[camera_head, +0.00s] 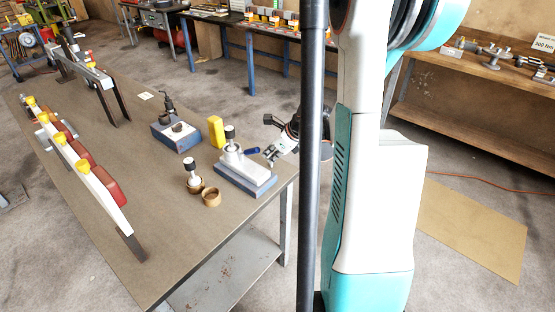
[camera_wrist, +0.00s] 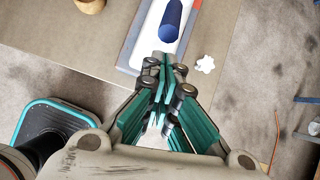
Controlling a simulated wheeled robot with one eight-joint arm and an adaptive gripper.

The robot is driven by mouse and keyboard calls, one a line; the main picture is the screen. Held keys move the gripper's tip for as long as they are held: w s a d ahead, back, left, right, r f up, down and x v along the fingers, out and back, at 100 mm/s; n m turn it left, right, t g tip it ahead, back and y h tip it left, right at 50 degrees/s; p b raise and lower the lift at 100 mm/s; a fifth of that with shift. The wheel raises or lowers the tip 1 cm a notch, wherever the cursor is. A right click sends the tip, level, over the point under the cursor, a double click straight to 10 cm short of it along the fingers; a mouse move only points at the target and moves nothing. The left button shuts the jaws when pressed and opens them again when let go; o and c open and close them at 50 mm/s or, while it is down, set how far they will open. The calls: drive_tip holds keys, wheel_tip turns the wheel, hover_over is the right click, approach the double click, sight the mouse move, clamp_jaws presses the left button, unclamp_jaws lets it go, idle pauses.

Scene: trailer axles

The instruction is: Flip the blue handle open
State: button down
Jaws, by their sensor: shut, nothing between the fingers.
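The blue handle (camera_head: 252,150) sticks out from the upper side of a pale metal fixture (camera_head: 236,160) on a blue-grey base (camera_head: 250,188), near the table's right edge. In the wrist view the handle (camera_wrist: 172,18) is a dark blue rounded bar at the top, over the fixture's white face. My gripper (camera_head: 269,156) is just right of the fixture, close to the handle. In the wrist view my gripper (camera_wrist: 165,64) has its fingers together and empty, just below the handle's near end. A small gap shows between them there.
On the table (camera_head: 110,190) a brown ring (camera_head: 211,198), a small fitting (camera_head: 193,178), a yellow block (camera_head: 216,131) and another blue-based fixture (camera_head: 176,137) stand near the pale fixture. A long rail (camera_head: 95,182) lies to the left. The front middle of the table is clear.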

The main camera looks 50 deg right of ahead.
idle(0.3)
drive_tip(key=shift+g, duration=0.8)
drive_tip(key=w+r+p, duration=0.2)
drive_tip(key=w+r, duration=0.1)
drive_tip(key=shift+a+r+p, duration=0.1)
drive_tip(key=shift+a+p, duration=0.1)
drive_tip(key=shift+p, duration=0.15)
drive_tip(key=s+d+r+p, duration=0.1)
drive_tip(key=s+r+p, duration=0.1)
drive_tip(key=s+r, duration=0.5)
drive_tip(key=shift+s+d+r+p, duration=0.3)
drive_tip(key=shift+d+r, duration=0.05)
drive_tip(key=shift+r, duration=0.55)
